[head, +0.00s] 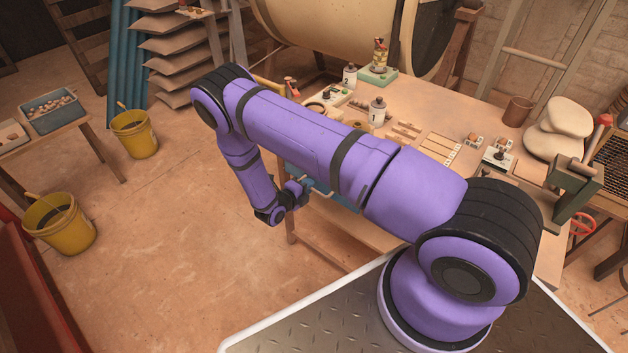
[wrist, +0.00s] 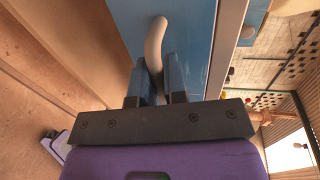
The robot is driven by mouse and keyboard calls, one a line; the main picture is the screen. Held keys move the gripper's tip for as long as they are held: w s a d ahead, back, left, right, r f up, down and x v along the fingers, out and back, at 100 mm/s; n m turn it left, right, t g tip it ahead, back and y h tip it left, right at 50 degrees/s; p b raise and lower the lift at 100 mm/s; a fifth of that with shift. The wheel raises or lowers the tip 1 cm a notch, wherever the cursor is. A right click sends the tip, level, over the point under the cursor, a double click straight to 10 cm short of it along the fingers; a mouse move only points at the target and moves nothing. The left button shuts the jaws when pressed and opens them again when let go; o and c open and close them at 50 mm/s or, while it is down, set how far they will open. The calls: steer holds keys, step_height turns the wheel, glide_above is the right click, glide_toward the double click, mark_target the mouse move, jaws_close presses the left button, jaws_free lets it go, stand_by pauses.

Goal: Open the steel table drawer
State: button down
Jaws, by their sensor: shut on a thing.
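The drawer front (wrist: 195,35) is a blue panel in the wrist view, with a pale edge along its right side. Its handle (wrist: 157,32) is a curved beige bar. My gripper (wrist: 156,62) has one finger on each side of the handle and is shut on it. In the head view, part of the blue drawer (head: 340,195) shows under the edge of the wooden table (head: 462,122), beside my gripper (head: 300,190). My arm hides much of the drawer there, and I cannot tell whether it stands out from the table.
Yellow buckets (head: 134,133) stand on the floor at the left. The floor (head: 190,215) left of my gripper is clear.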

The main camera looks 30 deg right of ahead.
steer(key=f+v, duration=0.3)
steer(key=v, duration=1.1)
steer(key=shift+s+a, duration=0.2)
steer(key=shift+a, duration=0.2)
steer(key=c, duration=1.2)
jaws_free()
steer(key=shift+a, duration=0.1)
steer(key=v, duration=1)
steer(key=shift+s+a, duration=0.15)
steer(key=shift+a, duration=0.15)
